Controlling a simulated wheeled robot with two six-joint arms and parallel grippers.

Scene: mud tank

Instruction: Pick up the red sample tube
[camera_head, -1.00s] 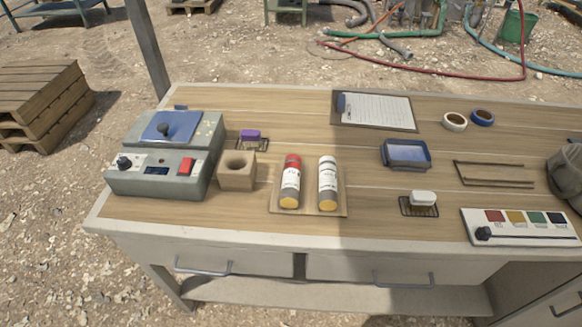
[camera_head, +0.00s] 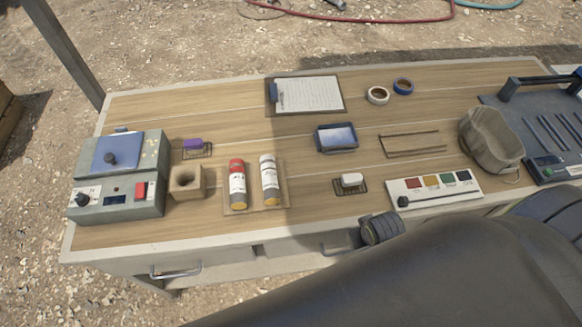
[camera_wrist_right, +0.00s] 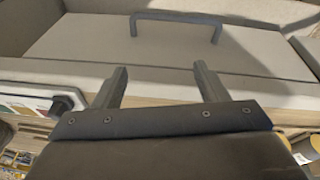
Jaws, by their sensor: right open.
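The red sample tube (camera_head: 237,185) has a red cap, a white label and a yellowish end. It lies on a flat wooden holder (camera_head: 254,208) on the workbench, left of a similar tube with a white cap (camera_head: 270,181). My right gripper (camera_wrist_right: 160,78) shows in the right wrist view, its two fingers apart and nothing between them. It faces a drawer front with a dark handle (camera_wrist_right: 178,17), away from the tubes. My right arm (camera_head: 420,275) crosses the lower right of the head view. My left gripper is not in view.
A grey device with a blue lid (camera_head: 118,152) and a wooden block with a hole (camera_head: 186,183) stand left of the tubes. A small blue tray (camera_head: 336,138), a white item on a wire stand (camera_head: 351,181) and a colour-button panel (camera_head: 434,188) lie to the right. A clipboard (camera_head: 306,95) lies behind.

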